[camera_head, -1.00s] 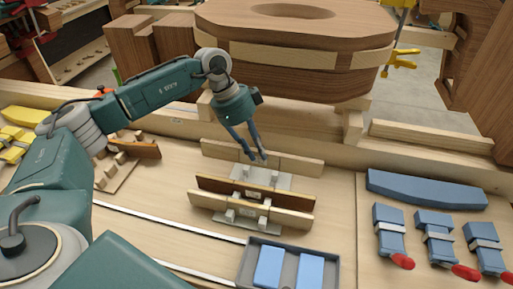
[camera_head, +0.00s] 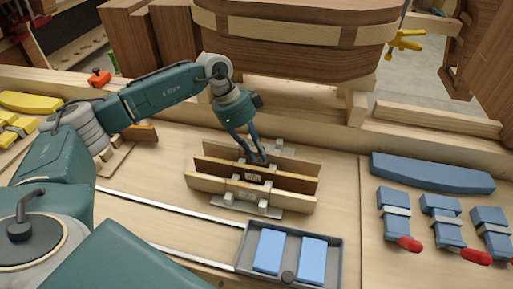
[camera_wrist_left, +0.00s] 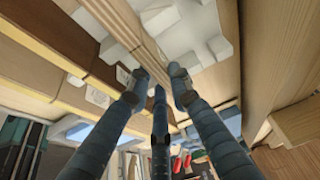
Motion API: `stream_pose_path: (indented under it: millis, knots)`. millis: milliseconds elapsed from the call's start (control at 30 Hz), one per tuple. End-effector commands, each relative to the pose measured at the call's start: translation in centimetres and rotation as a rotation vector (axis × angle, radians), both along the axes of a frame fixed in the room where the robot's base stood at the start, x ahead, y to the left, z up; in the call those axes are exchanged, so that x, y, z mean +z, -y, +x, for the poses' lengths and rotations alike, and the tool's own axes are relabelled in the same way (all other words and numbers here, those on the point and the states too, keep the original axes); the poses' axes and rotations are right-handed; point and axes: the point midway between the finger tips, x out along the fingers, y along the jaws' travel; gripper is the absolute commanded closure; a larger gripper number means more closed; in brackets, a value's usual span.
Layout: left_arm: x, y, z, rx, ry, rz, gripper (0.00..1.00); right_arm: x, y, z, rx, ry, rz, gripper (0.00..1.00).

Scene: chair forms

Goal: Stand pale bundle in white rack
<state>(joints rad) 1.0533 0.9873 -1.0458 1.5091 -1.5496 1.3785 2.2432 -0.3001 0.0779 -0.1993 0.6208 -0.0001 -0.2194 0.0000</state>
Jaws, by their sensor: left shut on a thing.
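The pale bundle (camera_head: 290,168) is a long, light wooden strip stack standing on edge at the back of the white rack (camera_head: 268,210). It stands just behind a dark brown bundle (camera_head: 215,167), in front of the rack's rear posts. My left gripper (camera_head: 258,161) reaches down from behind and is shut on the middle of the pale bundle. In the left wrist view the pale bundle (camera_wrist_left: 118,22) runs into the fingers (camera_wrist_left: 157,85), beside the white rack posts (camera_wrist_left: 163,17). Its lower edge is hidden, so I cannot tell whether it touches the rack base. My right gripper is not in view.
Another light bundle (camera_head: 205,185) stands at the rack's front. A grey tray (camera_head: 335,262) with two blue blocks lies in front. Blue clamped pieces (camera_head: 440,222) lie at right. A large wooden form (camera_head: 300,55) stands behind. Bench left of the tray is clear.

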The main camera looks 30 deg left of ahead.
Motion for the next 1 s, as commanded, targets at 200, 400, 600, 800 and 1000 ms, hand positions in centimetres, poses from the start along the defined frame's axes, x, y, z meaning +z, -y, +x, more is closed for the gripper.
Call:
stream_pose_path:
  millis: [200,400,600,800,1000]
  knots:
    - [0.1,0.0,0.0,-0.001,0.002,-0.001,1.0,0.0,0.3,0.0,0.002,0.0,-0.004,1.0]
    - [-0.1,0.0,0.0,-0.001,0.002,-0.001,1.0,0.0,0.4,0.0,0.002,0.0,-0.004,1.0]
    - [-0.4,0.0,0.0,0.0,0.001,-0.001,1.0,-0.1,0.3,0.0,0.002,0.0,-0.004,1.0]
    - [-0.8,0.0,0.0,0.0,-0.001,0.001,1.0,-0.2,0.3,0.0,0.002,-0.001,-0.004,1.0]
    - [-1.1,0.0,-0.1,-0.002,-0.005,0.003,0.67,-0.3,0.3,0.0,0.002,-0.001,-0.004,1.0]
